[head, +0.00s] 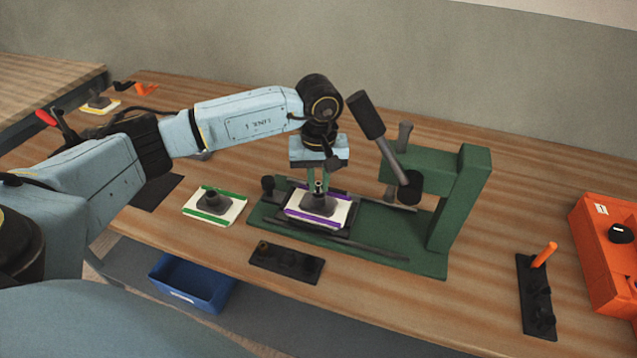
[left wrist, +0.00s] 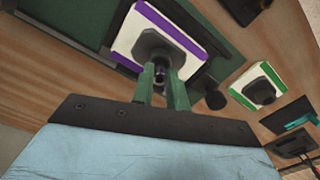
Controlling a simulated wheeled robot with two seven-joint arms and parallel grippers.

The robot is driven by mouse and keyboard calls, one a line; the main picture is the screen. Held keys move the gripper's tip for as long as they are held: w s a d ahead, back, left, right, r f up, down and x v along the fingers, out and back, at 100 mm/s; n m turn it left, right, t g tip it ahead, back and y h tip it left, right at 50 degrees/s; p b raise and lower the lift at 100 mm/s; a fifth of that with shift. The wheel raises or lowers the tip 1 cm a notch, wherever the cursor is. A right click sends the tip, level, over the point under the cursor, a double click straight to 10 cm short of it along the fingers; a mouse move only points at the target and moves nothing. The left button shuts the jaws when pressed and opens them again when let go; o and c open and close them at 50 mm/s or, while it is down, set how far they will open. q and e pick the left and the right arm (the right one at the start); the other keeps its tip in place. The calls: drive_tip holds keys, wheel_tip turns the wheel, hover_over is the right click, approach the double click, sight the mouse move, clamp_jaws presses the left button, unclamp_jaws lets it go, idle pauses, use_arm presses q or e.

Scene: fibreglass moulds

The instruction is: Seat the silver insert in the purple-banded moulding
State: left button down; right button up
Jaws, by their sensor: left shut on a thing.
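The purple-banded moulding (head: 338,214) is a white plate with purple edge bands and a dark raised boss in its middle. It lies on the bed of the green press; the left wrist view also shows it (left wrist: 172,32). My left gripper (head: 319,184) points down over the boss, its green fingers shut on the small silver insert (head: 319,188). In the left wrist view the insert (left wrist: 160,73) sits between the fingertips, close to the boss top. I cannot tell whether it touches the boss or has entered it. My right gripper is in neither view.
The green press (head: 460,200) has a dark-headed lever (head: 366,115) just right of my left gripper. A green-banded moulding (head: 232,211) lies to the left. A black rack (head: 286,262), a blue bin (head: 190,285) and an orange box (head: 600,250) stand around.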

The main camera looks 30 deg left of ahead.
use_arm(q)
drive_tip(key=shift+f, duration=0.7)
